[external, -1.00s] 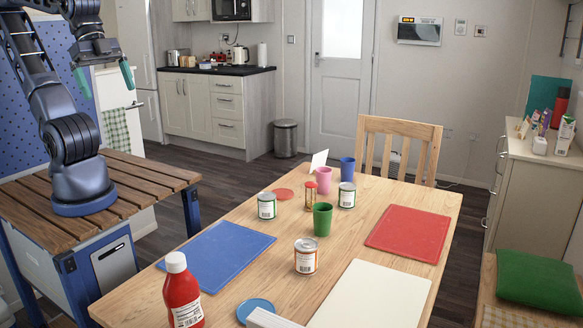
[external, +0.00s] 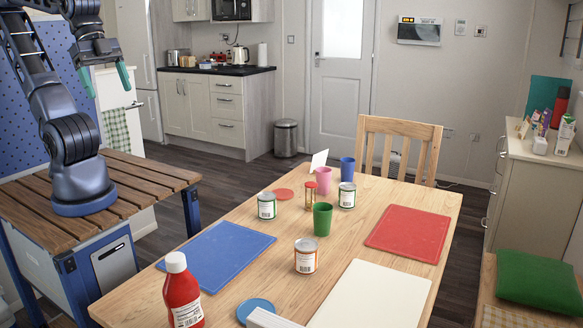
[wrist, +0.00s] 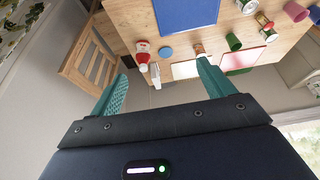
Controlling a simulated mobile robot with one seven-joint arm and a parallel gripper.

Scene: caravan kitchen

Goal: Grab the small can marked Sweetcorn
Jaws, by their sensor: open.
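Three small cans stand upright on the wooden table in the external view: a green-and-white can (external: 267,206) at the left, another green-and-white can (external: 346,195) further back to the right, and an orange-and-white can (external: 305,258) nearer the front. Their lettering is too small to read, so I cannot tell which says Sweetcorn. My gripper (external: 104,79) is open and empty, raised at the upper left, well away from the cans. In the wrist view my gripper's (wrist: 162,70) teal fingers are apart, with the table beyond them and the orange-and-white can (wrist: 199,47) near the right finger.
A green cup (external: 322,219), a pink cup (external: 323,180), a blue cup (external: 347,168) and an hourglass-like item (external: 310,197) stand close among the cans. A red bottle (external: 182,292) stands at the front left. Blue (external: 215,255), red (external: 408,233) and cream (external: 372,298) mats lie flat.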

